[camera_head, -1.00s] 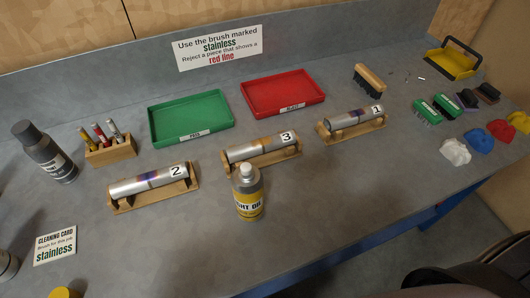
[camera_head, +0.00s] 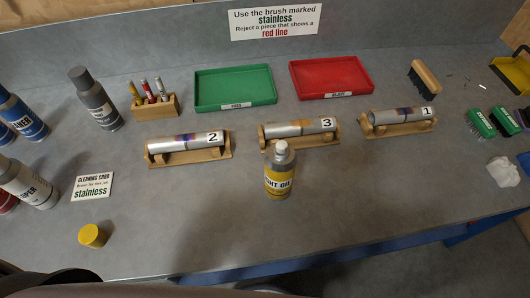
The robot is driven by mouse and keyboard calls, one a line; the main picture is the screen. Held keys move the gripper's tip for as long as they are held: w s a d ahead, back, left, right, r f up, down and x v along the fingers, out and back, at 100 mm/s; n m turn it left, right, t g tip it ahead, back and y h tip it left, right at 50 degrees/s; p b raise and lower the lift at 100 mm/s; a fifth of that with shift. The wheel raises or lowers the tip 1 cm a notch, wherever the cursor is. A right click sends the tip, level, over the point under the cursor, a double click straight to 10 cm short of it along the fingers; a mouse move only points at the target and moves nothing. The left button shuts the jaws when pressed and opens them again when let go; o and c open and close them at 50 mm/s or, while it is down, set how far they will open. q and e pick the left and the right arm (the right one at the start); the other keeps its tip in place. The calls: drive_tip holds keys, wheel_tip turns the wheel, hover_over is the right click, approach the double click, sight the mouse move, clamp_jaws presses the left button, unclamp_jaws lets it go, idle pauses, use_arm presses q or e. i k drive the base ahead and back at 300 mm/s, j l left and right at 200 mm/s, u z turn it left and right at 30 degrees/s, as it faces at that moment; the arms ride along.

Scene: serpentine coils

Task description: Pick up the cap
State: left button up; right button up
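A small yellow cap (camera_head: 92,236) lies on the grey workbench at the lower left, near the front edge. It stands apart from the things around it, below the cleaning card (camera_head: 92,187). A yellow-labelled oil bottle (camera_head: 279,180) with a pale top stands upright at the middle of the bench, well to the right of the cap. Neither of my grippers shows in the head view.
Spray cans (camera_head: 97,105) and bottles crowd the left side. Numbered metal tubes rest on wooden cradles (camera_head: 190,157) behind the oil bottle. Green (camera_head: 235,105) and red (camera_head: 333,95) trays lie farther back. Brushes lie at the right. The bench between cap and oil bottle is clear.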

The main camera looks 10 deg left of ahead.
sight(92, 236)
drive_tip(key=k+j+z, duration=0.15)
drive_tip(key=k+j, duration=0.2)
drive_tip(key=k+j+z, duration=0.2)
drive_tip(key=k, duration=0.25)
drive_tip(key=j, duration=0.05)
